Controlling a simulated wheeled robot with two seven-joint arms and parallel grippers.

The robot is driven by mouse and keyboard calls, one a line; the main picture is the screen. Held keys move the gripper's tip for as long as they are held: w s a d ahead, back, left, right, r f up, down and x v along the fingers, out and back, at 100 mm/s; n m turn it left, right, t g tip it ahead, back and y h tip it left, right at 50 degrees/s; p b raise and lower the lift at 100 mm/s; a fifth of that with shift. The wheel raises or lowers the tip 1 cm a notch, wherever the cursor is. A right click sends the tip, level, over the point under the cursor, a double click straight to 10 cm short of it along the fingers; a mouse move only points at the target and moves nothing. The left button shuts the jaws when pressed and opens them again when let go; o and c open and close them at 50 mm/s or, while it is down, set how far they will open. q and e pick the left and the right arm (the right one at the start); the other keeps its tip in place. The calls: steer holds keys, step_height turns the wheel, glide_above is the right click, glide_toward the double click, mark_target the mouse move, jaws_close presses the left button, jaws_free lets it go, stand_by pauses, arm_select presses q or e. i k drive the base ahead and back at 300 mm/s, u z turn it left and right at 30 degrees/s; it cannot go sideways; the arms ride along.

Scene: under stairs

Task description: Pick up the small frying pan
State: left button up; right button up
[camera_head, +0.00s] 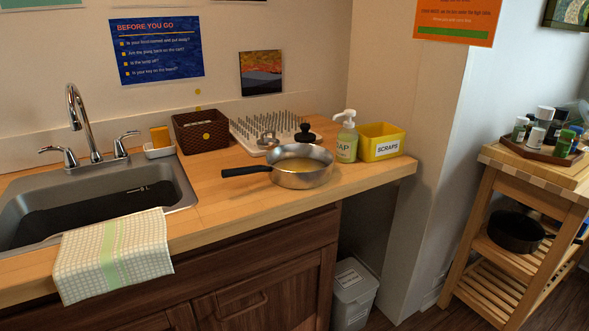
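A steel pan (301,180) with a long black handle stands on the wooden counter, its handle pointing left. It holds something yellowish, perhaps liquid. A second, dark pan (515,232) sits on the middle shelf of the wooden cart at the right, its handle pointing right. I cannot tell for certain which of the two is the small frying pan. Neither of my grippers is in view.
Behind the steel pan are a drying rack (272,126) with a black-knobbed lid, a brown basket (201,131), a soap bottle (347,138) and a yellow scraps bin (380,141). A sink (185,190) is at left. The counter's front edge before the steel pan is clear.

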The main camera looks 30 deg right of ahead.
mark_target(296, 166)
steer(key=z, duration=0.15)
steer(key=i, duration=0.35)
steer(key=z, duration=0.05)
